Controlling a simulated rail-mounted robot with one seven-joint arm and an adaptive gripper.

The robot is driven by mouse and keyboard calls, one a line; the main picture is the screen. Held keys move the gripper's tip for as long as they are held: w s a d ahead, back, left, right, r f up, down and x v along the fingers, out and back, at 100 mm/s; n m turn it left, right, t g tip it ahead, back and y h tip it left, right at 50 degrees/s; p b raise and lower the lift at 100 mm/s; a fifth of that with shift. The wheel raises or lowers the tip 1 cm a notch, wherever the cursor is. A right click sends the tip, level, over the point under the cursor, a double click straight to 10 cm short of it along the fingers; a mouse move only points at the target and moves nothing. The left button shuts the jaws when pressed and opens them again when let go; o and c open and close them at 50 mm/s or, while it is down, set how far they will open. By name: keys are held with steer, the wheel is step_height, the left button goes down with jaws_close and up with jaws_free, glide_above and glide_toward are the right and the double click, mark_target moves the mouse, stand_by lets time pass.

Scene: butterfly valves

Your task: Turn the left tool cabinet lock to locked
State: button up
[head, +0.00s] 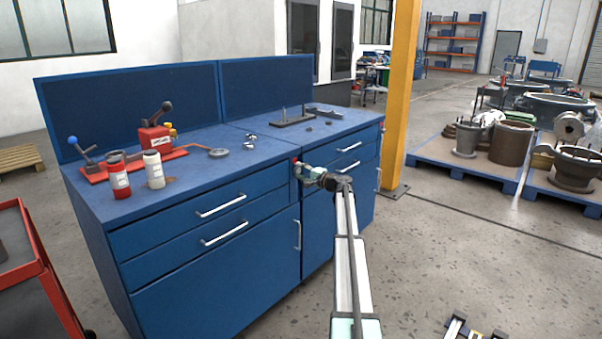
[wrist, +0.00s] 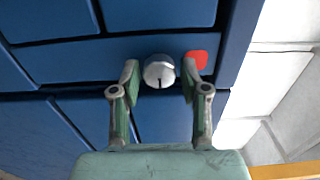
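The lock (wrist: 159,73) is a round metal cylinder with a dark slot on its face, set in a blue cabinet panel. The slot looks close to vertical in the wrist view. My gripper (wrist: 160,78) is open, with one finger on each side of the lock and a small gap showing on both sides. In the head view my gripper (head: 304,170) is at the upper right front corner of the left blue cabinet (head: 225,275) and hides the lock. A red mark (wrist: 196,59) lies right of the lock in the wrist view, partly behind the right finger.
The right cabinet (head: 340,225) adjoins the left one. Silver drawer handles (head: 222,206) stick out from the left front. Bottles (head: 119,178) and a red tool (head: 132,165) stand on top. A yellow post (head: 401,95) rises at the right; the floor in front is mostly clear.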

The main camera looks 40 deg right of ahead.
steer(key=shift+s, duration=0.1)
steer(key=v, duration=1.1)
steer(key=shift+s, duration=0.4)
